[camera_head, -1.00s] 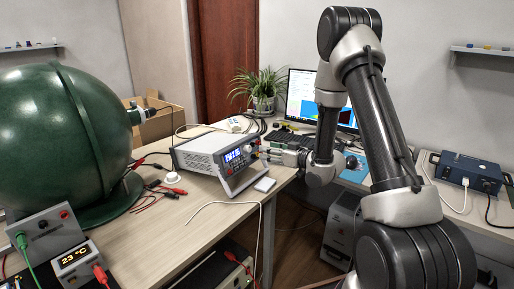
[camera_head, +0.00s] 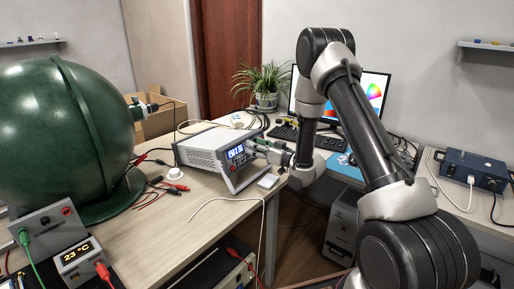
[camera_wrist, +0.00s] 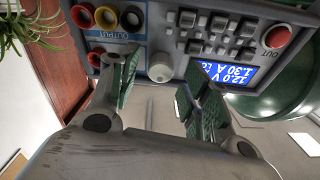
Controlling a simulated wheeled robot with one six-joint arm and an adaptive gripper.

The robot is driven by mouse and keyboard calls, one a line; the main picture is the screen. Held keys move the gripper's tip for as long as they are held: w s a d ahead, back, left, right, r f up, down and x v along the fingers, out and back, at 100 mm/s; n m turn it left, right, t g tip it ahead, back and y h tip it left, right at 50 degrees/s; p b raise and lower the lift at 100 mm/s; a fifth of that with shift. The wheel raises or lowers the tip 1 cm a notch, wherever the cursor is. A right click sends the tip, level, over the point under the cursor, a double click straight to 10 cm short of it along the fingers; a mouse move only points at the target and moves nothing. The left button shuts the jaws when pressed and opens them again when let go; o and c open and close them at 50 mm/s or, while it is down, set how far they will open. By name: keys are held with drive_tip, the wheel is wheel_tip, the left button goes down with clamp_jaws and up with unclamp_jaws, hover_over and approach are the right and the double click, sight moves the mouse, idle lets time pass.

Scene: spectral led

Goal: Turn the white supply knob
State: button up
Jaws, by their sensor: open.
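The supply (camera_head: 205,150) is a light grey box with a lit blue display on the near bench, its front facing right. In the wrist view its panel (camera_wrist: 222,12) is upside down. The round white knob (camera_wrist: 160,67) sits at the panel's edge there, between my fingertips in the picture. My gripper (camera_wrist: 163,82) is open, with a green-padded finger on each side of the knob and visible space at both sides. Contact with the knob is not visible. In the head view my gripper (camera_head: 260,149) is at the supply's front, and I cannot make out the knob.
Red, yellow and black output sockets (camera_wrist: 106,17) lie left of the knob in the wrist view, and a red button (camera_wrist: 277,37) lies to the right. A small white pad (camera_head: 268,181) lies in front of the supply. A large green sphere (camera_head: 65,130) fills the bench's left.

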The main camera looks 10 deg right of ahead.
drive_tip(key=c, duration=1)
drive_tip(key=shift+c, duration=0.2)
drive_tip(key=shift+m, duration=0.4)
drive_tip(key=m+h, duration=0.1)
drive_tip(key=m, duration=0.5)
drive_tip(key=m+h, duration=0.1)
drive_tip(key=m, duration=0.6)
drive_tip(key=m+g+h, duration=0.1)
drive_tip(key=m+h, duration=0.1)
drive_tip(key=m, duration=0.5)
drive_tip(key=shift+r, duration=0.2)
drive_tip(key=shift+m, duration=0.4)
